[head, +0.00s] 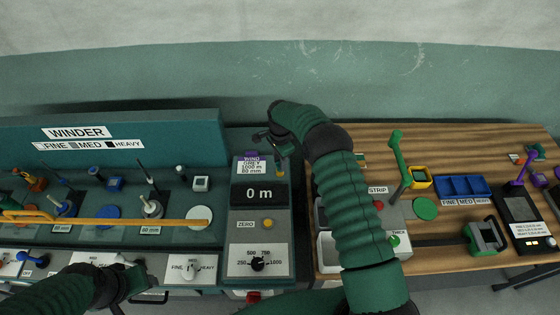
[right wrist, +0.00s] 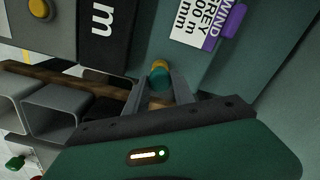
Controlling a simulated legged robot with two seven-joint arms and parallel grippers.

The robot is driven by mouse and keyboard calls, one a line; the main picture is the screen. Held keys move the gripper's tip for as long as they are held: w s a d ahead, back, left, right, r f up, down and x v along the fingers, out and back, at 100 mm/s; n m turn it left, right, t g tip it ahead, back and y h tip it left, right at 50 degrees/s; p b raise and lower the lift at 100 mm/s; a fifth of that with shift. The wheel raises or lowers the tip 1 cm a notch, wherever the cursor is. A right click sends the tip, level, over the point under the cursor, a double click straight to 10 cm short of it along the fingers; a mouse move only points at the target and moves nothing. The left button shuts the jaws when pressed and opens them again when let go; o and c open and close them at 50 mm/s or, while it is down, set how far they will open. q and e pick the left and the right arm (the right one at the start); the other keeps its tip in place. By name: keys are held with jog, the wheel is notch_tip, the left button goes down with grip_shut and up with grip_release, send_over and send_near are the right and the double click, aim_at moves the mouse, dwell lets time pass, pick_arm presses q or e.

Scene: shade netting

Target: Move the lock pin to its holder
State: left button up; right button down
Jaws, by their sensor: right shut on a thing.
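My right gripper (head: 277,152) reaches over the top right of the grey counter panel, at the gap beside the wooden table. In the right wrist view its two fingers (right wrist: 157,95) are shut on a small teal and yellow cylinder (right wrist: 160,76), which seems to be the lock pin. A bit of yellow also shows below the gripper in the head view (head: 281,173). I cannot tell whether the pin is seated in anything. The pin's holder cannot be made out for sure. My left gripper (head: 137,278) is low at the left, before the winder; its jaws are unclear.
The counter panel (head: 242,222) has a "0 m" display, yellow zero button and dial. The winder (head: 110,150) stands left, with an orange bar (head: 90,218) across its front. The wooden table (head: 450,145) holds a blue tray (head: 462,186), a green-handled tool (head: 398,160) and a stapler-like green device (head: 485,236).

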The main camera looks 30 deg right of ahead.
jog(key=shift+f, duration=0.1)
jog(key=c, duration=1)
grip_release()
notch_tip(320, 180, up, 17)
jog(key=b, duration=0.2)
jog(key=shift+f, duration=0.15)
